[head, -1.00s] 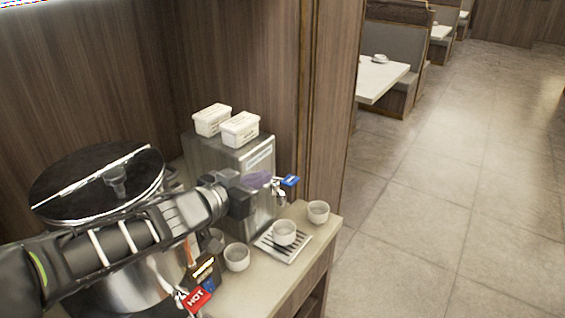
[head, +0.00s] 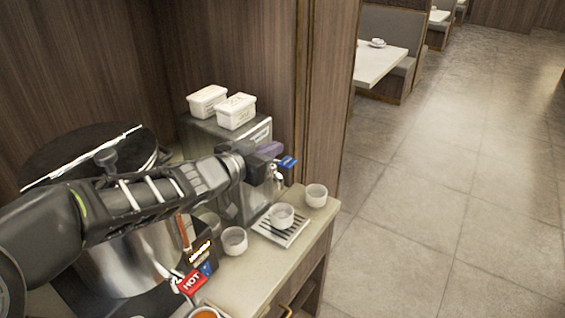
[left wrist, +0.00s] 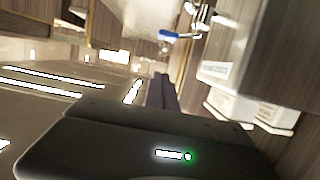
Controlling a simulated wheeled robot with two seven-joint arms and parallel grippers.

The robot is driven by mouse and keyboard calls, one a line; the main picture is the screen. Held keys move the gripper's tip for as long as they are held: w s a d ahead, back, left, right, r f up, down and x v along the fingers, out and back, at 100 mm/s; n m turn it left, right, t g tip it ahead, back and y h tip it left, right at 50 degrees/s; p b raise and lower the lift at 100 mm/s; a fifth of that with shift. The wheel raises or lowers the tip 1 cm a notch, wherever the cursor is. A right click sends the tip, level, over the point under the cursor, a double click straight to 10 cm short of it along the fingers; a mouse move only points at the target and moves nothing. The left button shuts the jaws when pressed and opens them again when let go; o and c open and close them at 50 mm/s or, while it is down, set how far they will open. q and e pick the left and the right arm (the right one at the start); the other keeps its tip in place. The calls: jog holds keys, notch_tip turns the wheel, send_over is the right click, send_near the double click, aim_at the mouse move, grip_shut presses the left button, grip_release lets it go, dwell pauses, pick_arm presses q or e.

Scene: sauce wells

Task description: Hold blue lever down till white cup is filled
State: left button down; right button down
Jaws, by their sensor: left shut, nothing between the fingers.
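The blue lever (head: 288,161) sits on the tap at the front of the steel dispenser (head: 221,138). It also shows in the left wrist view (left wrist: 168,34), near the top middle. A white cup (head: 281,215) stands upright on the drip tray (head: 283,233) below the tap; its inside is too small to read. My left gripper (head: 271,150) is shut and empty, beside the dispenser's front and just left of the blue lever. I cannot tell whether it touches the lever. My right gripper is not in view.
More white cups stand on the counter, one left of the tray (head: 234,240) and one right of it (head: 316,195). Two white tubs (head: 236,111) sit on the dispenser. A large pot with a red HOT tag (head: 191,283) stands at left.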

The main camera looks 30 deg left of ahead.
aim_at(287, 165)
pick_arm(q)
jog(key=w+f, duration=0.1)
jog(key=w+f+b, duration=0.1)
jog(key=w, duration=0.1)
jog(key=w+f, duration=0.1)
jog(key=shift+w+d+f, duration=0.15)
jog(key=shift+d+f, duration=0.1)
jog(key=shift+f, duration=0.8)
jog(key=f+m+b, duration=0.1)
jog(key=b, duration=0.4)
jog(key=d+f+m+y+b, duration=0.1)
jog(key=b, duration=0.4)
jog(key=shift+f, duration=0.25)
jog(key=shift+r+p, duration=0.35)
jog(key=shift+p, duration=0.05)
dwell(1.8)
